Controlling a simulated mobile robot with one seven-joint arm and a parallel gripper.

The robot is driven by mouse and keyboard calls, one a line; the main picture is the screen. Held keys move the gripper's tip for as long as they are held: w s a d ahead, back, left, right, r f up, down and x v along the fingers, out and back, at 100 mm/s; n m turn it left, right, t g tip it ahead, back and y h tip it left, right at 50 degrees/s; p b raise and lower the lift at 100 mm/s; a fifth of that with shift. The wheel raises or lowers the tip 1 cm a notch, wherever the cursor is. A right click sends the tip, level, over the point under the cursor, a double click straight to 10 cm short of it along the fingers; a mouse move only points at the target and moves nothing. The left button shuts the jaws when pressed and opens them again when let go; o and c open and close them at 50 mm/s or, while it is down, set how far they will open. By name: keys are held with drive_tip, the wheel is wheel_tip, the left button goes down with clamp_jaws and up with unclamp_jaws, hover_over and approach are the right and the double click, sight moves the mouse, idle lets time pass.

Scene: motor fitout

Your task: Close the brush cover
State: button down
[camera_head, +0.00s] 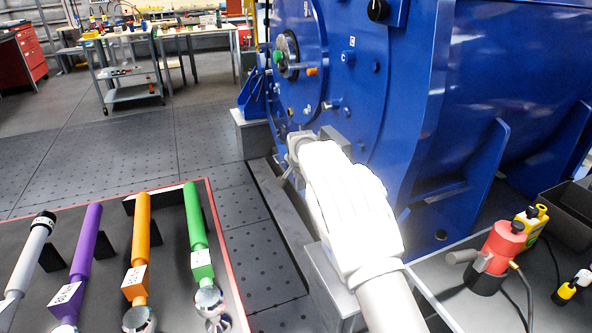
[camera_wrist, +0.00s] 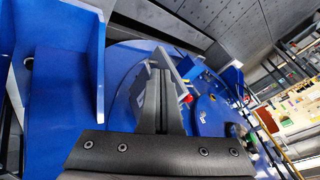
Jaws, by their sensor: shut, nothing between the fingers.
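The large blue motor (camera_head: 360,95) fills the upper middle and right of the head view. A thin grey plate (camera_wrist: 172,66), which looks like the brush cover, stands out from the motor's blue end face in the wrist view. A grey block (camera_head: 337,138) shows beside my gripper in the head view; I cannot tell whether it is the same part. My gripper (camera_wrist: 158,75) is shut and empty, with its fingers pointing at the motor face close to the plate. Contact cannot be told. In the head view my gripper (camera_head: 290,172) is partly hidden by my glaring white wrist.
A dark tray (camera_head: 100,210) with a red rim and several colored handled tools stands at the lower left. A red bottle-like tool (camera_head: 497,258) stands on the bench at the lower right. A blue bracket (camera_wrist: 100,70) rises left of the fingers. Open floor lies behind the tray.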

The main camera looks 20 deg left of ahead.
drive_tip(key=w+d+f+m+t+y+b, duration=0.2)
drive_tip(key=d+f+m+t+y, duration=0.1)
drive_tip(key=d+f, duration=0.9)
drive_tip(key=s+r+m+t+y+b, duration=0.1)
drive_tip(key=s+r+m+t+y, duration=0.3)
drive_tip(key=t, duration=0.1)
drive_tip(key=s+a+b+x, duration=0.1)
drive_tip(key=b+x, duration=0.4)
drive_tip(key=x, duration=0.7)
drive_tip(key=shift+a, duration=0.45)
drive_tip(key=shift+w+a, duration=0.1)
drive_tip(key=shift+a, duration=0.05)
